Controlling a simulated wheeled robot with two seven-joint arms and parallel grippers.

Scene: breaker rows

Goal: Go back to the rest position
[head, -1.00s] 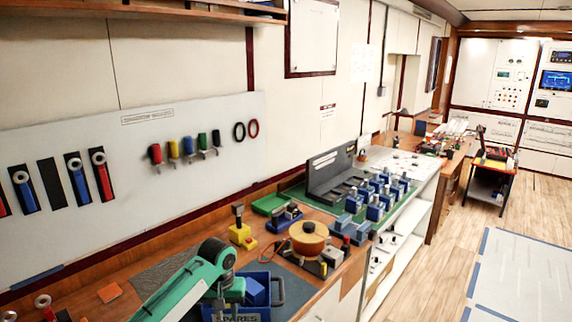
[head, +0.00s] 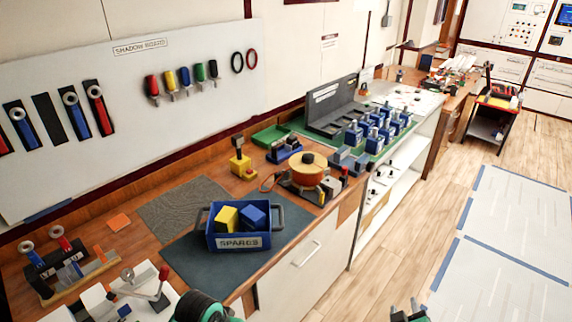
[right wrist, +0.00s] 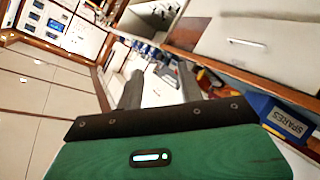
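My right gripper (head: 408,313) shows at the bottom edge of the head view, over the floor, right of the bench and clear of it. In the right wrist view its two grey fingers (right wrist: 160,78) stand apart with nothing between them. A green and black part of my arm (head: 205,308) shows at the bottom edge, by the bench's front. The blue SPARES bin (head: 240,241) stands upright on the dark mat, holding a yellow block (head: 227,218) and a blue block (head: 253,216).
The wooden bench (head: 185,190) carries a yellow device (head: 240,165), an orange reel (head: 306,166) and several blue breakers (head: 375,143). A white device with a lever (head: 130,290) sits at the front left. The floor (head: 420,205) right of the bench is open.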

